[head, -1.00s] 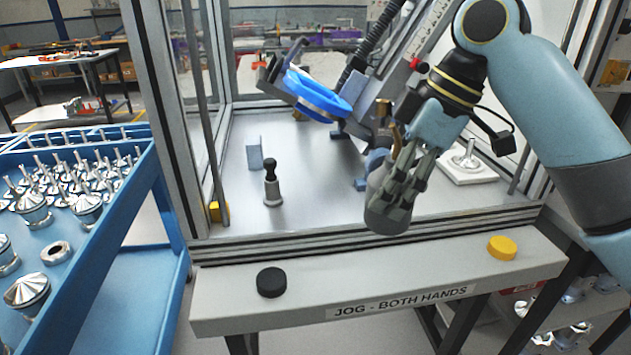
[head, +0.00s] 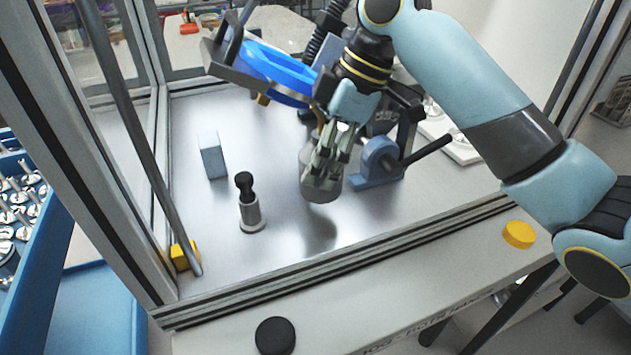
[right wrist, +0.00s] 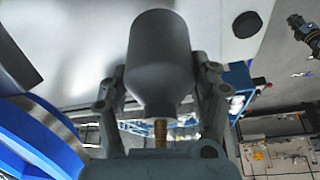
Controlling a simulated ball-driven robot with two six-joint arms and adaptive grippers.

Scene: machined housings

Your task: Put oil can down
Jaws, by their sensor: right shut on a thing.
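The oil can (head: 318,194) is a dark grey bottle with a brass nozzle. My right gripper (head: 326,168) is shut around it and holds it over the grey metal plate (head: 285,215) inside the framed enclosure. A dark shadow lies on the plate below the can, which appears to be off the surface. In the right wrist view the can (right wrist: 158,62) sits between the two fingers of my right gripper (right wrist: 160,95), its brass nozzle pointing back toward the palm. My left gripper is not in view.
A small post with a black knob (head: 248,205) and a grey-blue block (head: 211,155) stand left on the plate. A blue clamp with a black handle (head: 380,160) is close right of the can. A blue ring fixture (head: 275,72) is behind. The plate's front middle is clear.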

